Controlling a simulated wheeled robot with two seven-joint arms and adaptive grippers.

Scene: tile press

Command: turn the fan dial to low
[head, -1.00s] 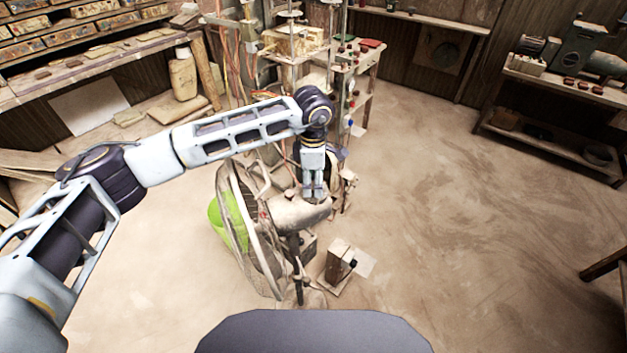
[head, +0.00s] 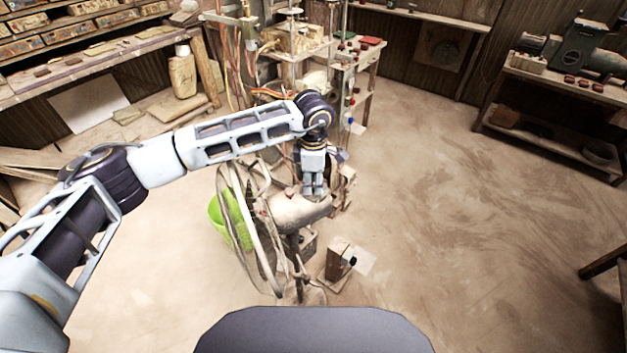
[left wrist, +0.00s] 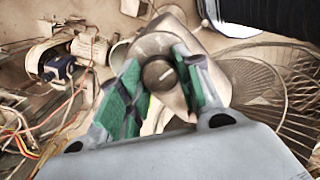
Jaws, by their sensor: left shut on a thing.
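In the left wrist view the fan dial (left wrist: 158,75) is a dark round knob with a light pointer line, on the end of the housing. My left gripper (head: 314,192) reaches down onto the housing. In the left wrist view its green-padded fingers (left wrist: 160,80) stand on either side of the dial, shut on it. The dial's setting marks cannot be read. My right gripper is out of view.
A small wooden box (head: 338,260) stands on the floor right of the fan. A cluttered workbench (head: 350,65) is behind it, with hanging wires. A shelf unit (head: 560,90) stands at the right. The floor at right is clear.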

